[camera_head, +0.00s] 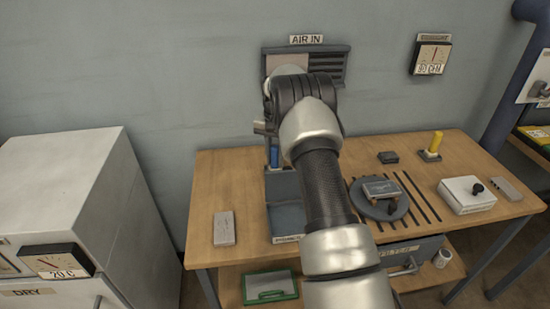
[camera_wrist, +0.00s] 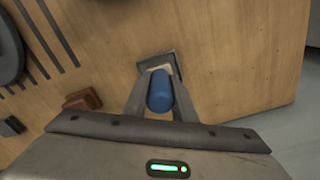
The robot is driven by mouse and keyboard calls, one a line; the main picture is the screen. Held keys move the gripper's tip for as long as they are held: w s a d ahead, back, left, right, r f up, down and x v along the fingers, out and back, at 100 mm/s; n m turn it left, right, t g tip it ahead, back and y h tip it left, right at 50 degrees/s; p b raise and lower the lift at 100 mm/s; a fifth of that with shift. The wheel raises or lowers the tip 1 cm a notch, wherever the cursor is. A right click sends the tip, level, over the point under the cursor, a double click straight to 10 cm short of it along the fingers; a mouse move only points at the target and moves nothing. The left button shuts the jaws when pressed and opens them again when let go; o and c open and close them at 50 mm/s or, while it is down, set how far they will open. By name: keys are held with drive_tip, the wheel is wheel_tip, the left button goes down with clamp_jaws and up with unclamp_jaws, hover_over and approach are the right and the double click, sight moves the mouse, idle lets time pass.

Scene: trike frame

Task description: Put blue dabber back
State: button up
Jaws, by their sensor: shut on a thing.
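The blue dabber (camera_wrist: 160,92) is between the two fingers of my gripper (camera_wrist: 158,100) in the wrist view, and the fingers are shut on it. In the head view a small part of the blue dabber (camera_head: 274,155) shows under my gripper (camera_head: 273,164), near the back left of the table. A small dark square stand (camera_wrist: 151,64) with a pale patch lies just beyond the dabber's end in the wrist view. I cannot tell whether the dabber touches it. My arm hides much of this area in the head view.
A yellow dabber (camera_head: 436,142) stands upright in a dark stand at the back right of the wooden table (camera_head: 215,180). A round grey disc (camera_head: 370,207) carries a small dark item.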

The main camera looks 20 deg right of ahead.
drive_tip(key=shift+f, duration=0.15)
drive_tip(key=o, duration=1)
drive_tip(key=shift+o, duration=0.2)
